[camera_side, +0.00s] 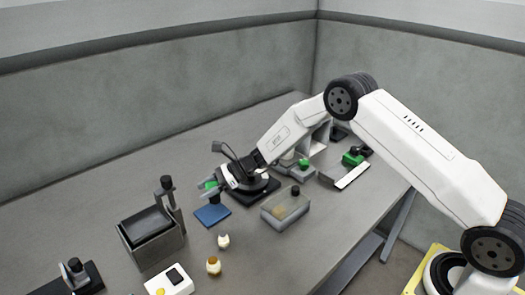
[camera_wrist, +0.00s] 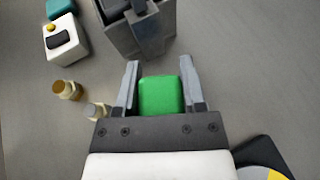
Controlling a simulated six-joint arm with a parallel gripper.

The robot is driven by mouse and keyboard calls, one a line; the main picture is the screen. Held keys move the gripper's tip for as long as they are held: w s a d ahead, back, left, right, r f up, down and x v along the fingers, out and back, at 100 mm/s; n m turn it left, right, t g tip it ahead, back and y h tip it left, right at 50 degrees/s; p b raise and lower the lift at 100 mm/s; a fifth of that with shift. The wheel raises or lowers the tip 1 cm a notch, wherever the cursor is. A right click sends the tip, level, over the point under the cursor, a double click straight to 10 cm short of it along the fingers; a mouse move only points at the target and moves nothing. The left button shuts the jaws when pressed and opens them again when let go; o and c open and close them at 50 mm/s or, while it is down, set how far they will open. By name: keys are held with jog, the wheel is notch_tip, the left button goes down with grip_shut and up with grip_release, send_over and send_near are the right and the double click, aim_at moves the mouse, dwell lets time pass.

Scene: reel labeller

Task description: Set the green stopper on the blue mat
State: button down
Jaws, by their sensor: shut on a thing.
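The green stopper (camera_wrist: 160,95) is a rounded block held between the two fingers of my gripper (camera_wrist: 158,85), shut on it in the wrist view. In the side view the green stopper (camera_side: 210,185) shows partly between the fingers of my gripper (camera_side: 208,190). The blue mat (camera_side: 212,216) is a small square on the table, just below the gripper in the side picture. The stopper appears raised above the table. Its exact height over the mat cannot be told. The mat is not visible in the wrist view.
A dark grey bin (camera_side: 152,250) with a post stands left of the mat. Two small bottles (camera_side: 223,241) (camera_side: 213,265) and a white device (camera_side: 170,283) are in front. Bare table surrounds the mat.

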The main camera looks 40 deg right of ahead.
jog(key=shift+w+a+f, duration=0.2)
jog(key=shift+w+f, duration=0.6)
jog(key=shift+f, duration=0.25)
jog(key=shift+w+f, duration=0.15)
jog(key=shift+f, duration=1.55)
jog(key=shift+f, duration=0.15)
jog(key=shift+c, duration=0.9)
grip_release()
